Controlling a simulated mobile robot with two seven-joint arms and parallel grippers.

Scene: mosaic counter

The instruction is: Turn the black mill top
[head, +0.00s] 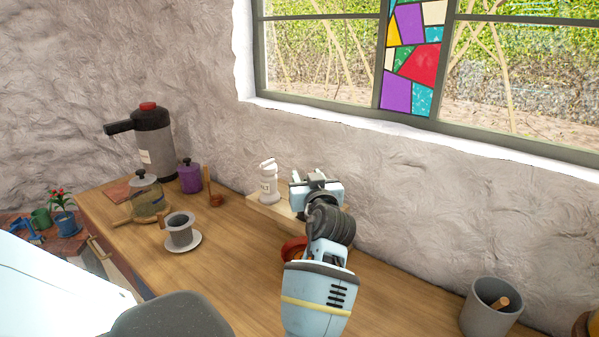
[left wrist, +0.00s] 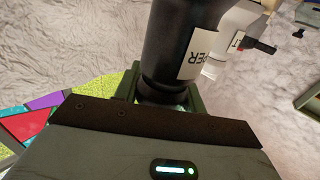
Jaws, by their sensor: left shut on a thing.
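The black mill (left wrist: 180,45) shows large in the left wrist view, with a white label on its side. Its narrow neck and top end lie between the green fingers of my left gripper (left wrist: 160,92), which is shut on the top. In the head view my left gripper (head: 316,182) is over the wooden stand by the wall, and it and my arm hide the black mill. A white mill (head: 268,184) stands upright on the stand to the left of the gripper. My right gripper is not in view.
The wooden stand (head: 262,203) is against the wall. A red bowl (head: 292,249) is partly hidden by my arm. A grey cup on a saucer (head: 184,249) and a purple canister (head: 190,178) are to the left. A grey pot (head: 487,312) is at right. The counter between is clear.

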